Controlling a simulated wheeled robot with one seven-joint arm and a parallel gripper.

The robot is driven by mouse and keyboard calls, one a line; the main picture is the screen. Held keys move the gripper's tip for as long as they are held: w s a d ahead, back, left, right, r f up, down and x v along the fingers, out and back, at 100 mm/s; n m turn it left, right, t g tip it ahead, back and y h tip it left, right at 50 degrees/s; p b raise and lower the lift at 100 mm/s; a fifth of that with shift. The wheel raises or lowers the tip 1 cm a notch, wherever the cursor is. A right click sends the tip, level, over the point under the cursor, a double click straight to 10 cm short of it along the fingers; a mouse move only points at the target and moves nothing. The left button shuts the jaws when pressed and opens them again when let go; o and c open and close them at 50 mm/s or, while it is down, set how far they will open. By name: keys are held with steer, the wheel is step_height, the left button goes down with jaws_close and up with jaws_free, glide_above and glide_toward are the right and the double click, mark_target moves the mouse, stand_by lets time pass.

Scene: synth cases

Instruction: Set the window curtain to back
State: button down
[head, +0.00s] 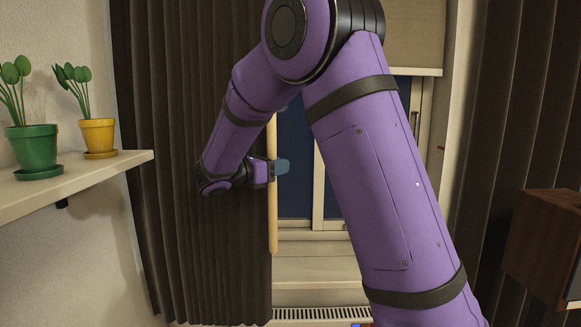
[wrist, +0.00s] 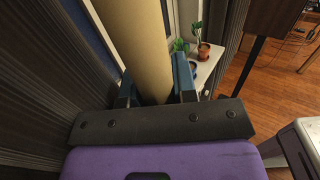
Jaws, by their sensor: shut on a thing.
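The dark pleated window curtain (head: 165,120) hangs at the left side of the window (head: 298,180). A pale wooden rod (head: 273,225) stands upright along its right edge. My gripper (head: 274,168) is at the middle of this rod, with its blue fingers around it. In the wrist view the rod (wrist: 138,40) runs between the blue fingers of my gripper (wrist: 156,88), and it is shut on the rod. The curtain's folds (wrist: 45,70) lie to the left there. My arm hides part of the window and curtain in the head view.
A second dark curtain (head: 505,120) hangs at the right. A shelf (head: 90,178) with a green pot (head: 33,148) and a yellow pot (head: 98,136) juts out at the left. A brown box (head: 545,240) stands at the right. A radiator (head: 318,313) is below the window.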

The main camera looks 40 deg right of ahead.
steer(key=w+a, duration=0.4)
steer(key=a, duration=0.2)
steer(key=shift+w+a, duration=0.15)
steer(key=c, duration=1.2)
jaws_free()
steer(key=shift+r, duration=0.1)
